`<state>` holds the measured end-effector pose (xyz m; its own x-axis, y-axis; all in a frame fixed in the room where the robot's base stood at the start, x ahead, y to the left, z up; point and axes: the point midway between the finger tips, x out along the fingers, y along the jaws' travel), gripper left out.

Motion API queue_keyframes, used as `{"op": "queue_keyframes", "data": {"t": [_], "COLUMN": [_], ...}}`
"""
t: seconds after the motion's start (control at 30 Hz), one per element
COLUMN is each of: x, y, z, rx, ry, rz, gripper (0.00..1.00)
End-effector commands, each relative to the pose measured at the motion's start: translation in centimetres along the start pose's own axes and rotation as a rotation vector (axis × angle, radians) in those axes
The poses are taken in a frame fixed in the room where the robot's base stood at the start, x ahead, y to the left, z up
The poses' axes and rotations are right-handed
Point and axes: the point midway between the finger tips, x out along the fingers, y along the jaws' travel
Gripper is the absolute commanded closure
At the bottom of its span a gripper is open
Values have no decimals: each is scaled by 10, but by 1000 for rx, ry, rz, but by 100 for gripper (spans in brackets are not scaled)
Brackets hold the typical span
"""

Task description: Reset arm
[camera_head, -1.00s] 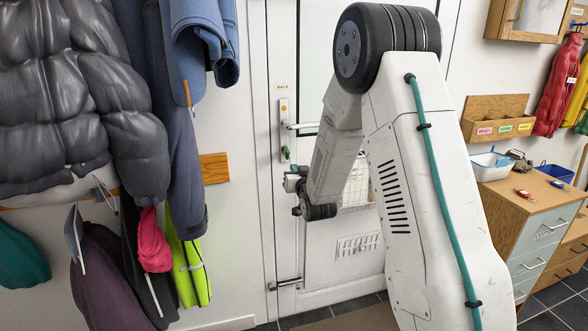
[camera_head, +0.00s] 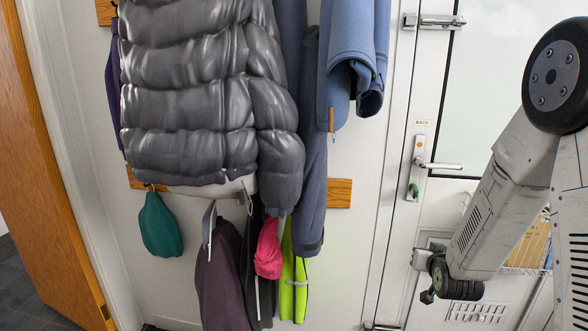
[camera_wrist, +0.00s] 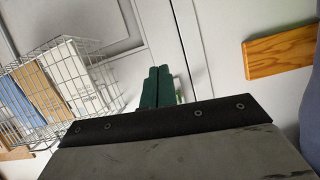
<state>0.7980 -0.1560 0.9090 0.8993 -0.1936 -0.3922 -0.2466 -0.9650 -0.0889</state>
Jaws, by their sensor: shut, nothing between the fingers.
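My gripper (camera_head: 420,259) hangs at the end of my bent arm at the right of the head view, in front of the white door (camera_head: 500,90) and below its handle (camera_head: 438,165). In the wrist view my gripper's two dark green fingers (camera_wrist: 157,88) are together with nothing between them. The fingers point towards the white door and wall. Part of my arm is cut off by the right edge of the head view.
A grey puffer jacket (camera_head: 190,95) and a blue coat (camera_head: 350,60) hang left of my arm. A wire basket (camera_wrist: 62,85) with contents is left of the fingers in the wrist view. A wooden wall board (camera_wrist: 282,53) is at right.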

Motion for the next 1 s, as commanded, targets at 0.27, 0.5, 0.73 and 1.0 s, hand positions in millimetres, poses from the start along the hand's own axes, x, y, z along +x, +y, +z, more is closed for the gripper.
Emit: {"op": "queue_keyframes", "data": {"t": [0.27, 0.5, 0.73, 1.0], "x": [-73, -192, -316, -417], "y": [-8, -24, -33, -38], "z": [47, 42, 23, 2], "rx": [-53, -116, -181, -242], "ry": [-537, -915, -1155, -1191], "rz": [26, 17, -3, -40], "gripper": [100, 100, 100, 100]}}
